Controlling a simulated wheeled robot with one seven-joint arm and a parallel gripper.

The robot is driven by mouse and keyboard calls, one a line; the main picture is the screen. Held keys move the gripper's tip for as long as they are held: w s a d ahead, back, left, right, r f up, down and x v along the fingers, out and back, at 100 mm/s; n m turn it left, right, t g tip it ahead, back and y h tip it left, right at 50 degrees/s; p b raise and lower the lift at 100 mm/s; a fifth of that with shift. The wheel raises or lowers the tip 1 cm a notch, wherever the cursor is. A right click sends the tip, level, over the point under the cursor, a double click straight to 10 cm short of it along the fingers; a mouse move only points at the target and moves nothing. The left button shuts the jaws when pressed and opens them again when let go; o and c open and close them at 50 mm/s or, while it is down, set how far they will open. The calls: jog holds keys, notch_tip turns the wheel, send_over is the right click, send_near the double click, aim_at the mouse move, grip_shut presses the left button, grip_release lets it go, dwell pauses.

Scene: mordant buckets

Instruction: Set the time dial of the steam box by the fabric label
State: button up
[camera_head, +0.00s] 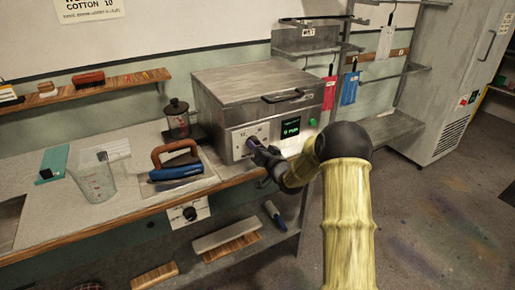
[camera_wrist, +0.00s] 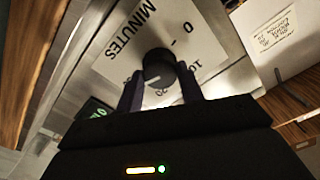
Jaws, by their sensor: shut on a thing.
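The steam box (camera_head: 262,95) is a grey metal box with a lid and handle at the back of the bench. Its front has a dark display with green characters (camera_head: 290,127) and a green button (camera_head: 312,122). The time dial (camera_wrist: 158,66) is a black knob on a white plate marked MINUTES, with 0 and 10 legible in the wrist view. My gripper (camera_wrist: 160,92) is shut on the dial, one dark finger at each side. In the head view my gripper (camera_head: 258,148) hides the dial. A wall sign (camera_head: 88,8) reads COTTON 10; its top is cut off.
A clear measuring jug (camera_head: 95,182), a blue-based tool with a brown handle (camera_head: 177,165) and a dark-lidded jar (camera_head: 177,118) stand on the bench left of the box. Red and blue tags (camera_head: 349,88) hang on the right.

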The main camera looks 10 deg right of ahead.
jog(key=shift+s+f, duration=0.1)
jog(key=shift+f, duration=0.2)
jog(key=o, duration=0.8)
jog(key=shift+o, duration=0.9)
jog(key=shift+r, duration=0.15)
jog(key=b+v, duration=0.1)
jog(key=v, duration=1.6)
jog(key=shift+s+b, duration=0.15)
jog(key=shift+b, duration=0.2)
